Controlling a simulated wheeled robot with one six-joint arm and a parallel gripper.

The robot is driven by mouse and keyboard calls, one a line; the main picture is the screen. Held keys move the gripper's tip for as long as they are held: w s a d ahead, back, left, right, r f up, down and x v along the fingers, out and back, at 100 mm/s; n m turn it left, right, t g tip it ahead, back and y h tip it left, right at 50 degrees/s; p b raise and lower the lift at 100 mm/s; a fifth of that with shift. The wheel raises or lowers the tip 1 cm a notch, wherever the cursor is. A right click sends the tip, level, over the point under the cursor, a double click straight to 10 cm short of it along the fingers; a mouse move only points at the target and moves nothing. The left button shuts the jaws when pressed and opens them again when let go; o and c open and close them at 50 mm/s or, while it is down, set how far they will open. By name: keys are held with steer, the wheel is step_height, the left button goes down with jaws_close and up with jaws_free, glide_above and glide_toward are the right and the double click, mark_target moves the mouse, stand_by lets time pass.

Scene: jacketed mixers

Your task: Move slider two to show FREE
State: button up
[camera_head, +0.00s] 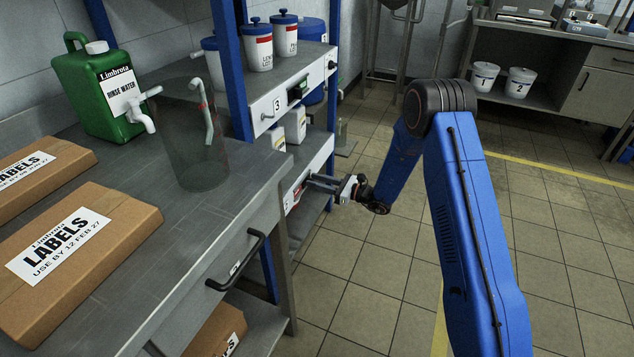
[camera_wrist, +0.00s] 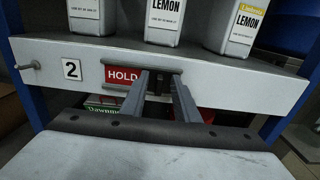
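Slider two is on the white front rail (camera_wrist: 245,88) of a shelf, beside a number 2 plate (camera_wrist: 72,70) in the wrist view. Its window shows a red HOLD sign (camera_wrist: 121,75). A dark part (camera_wrist: 159,84) of the slider sits right of the sign, partly hidden by my fingers. My gripper (camera_wrist: 163,76) reaches the rail with its fingers apart, one on each side of this dark part; contact cannot be made out. In the head view my gripper (camera_head: 308,182) is at the lower shelf rail (camera_head: 318,160), close to a red patch.
White LEMON containers (camera_wrist: 175,20) stand on the shelf just above the rail. A blue post (camera_head: 230,70) and a grey workbench (camera_head: 215,215) with a black drawer handle (camera_head: 238,262) are left of my arm. A transparent cylinder (camera_head: 195,135) stands on the bench.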

steer(key=shift+c, duration=0.3)
jaws_close()
stand_by(1.0)
steer(key=shift+s, duration=0.1)
